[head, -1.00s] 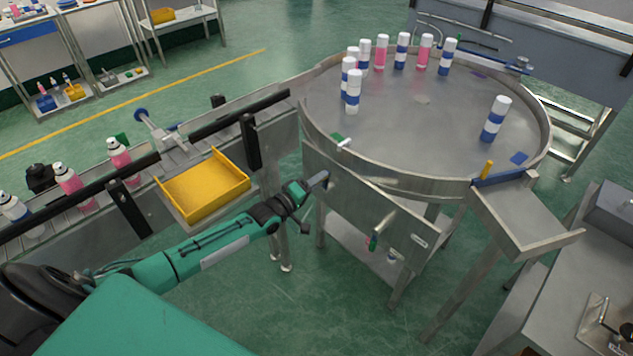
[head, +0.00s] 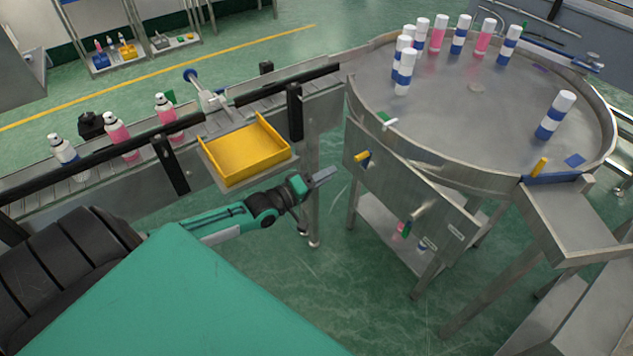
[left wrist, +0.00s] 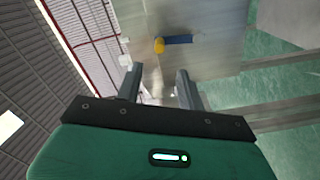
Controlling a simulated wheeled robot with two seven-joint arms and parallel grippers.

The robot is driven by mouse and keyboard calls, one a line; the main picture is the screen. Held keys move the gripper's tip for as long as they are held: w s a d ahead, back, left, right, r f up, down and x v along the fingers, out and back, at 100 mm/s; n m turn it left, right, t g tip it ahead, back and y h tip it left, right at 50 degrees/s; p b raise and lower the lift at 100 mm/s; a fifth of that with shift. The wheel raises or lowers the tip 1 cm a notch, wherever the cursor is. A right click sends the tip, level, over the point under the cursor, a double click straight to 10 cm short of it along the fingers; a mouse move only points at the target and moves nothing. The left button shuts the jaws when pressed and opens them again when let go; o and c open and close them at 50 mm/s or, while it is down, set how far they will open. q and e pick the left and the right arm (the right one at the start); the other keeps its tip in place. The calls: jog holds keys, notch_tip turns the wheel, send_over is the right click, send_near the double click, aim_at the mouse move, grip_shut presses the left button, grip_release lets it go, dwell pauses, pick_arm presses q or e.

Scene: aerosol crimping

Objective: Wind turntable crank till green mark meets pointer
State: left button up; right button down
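The turntable (head: 480,130) is a round steel table with bottles on it. A crank with a yellow knob and blue arm (head: 362,157) sits on its front panel; it also shows in the left wrist view (left wrist: 173,42). A green mark (head: 384,117) lies at the left rim, close to a small white piece. A yellow peg (head: 540,167) stands at the front right rim; I cannot tell which piece is the pointer. My left gripper (head: 330,173) is open and empty, left of the crank and apart from it; its two fingers show in the left wrist view (left wrist: 157,84). My right gripper is out of view.
A conveyor with pink and white bottles (head: 118,136) runs along the left. A yellow tray (head: 247,150) hangs at its front, above my left forearm. A steel outlet chute (head: 575,220) juts out at the right.

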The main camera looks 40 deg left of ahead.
pick_arm(q)
jog(key=shift+v, duration=1.2)
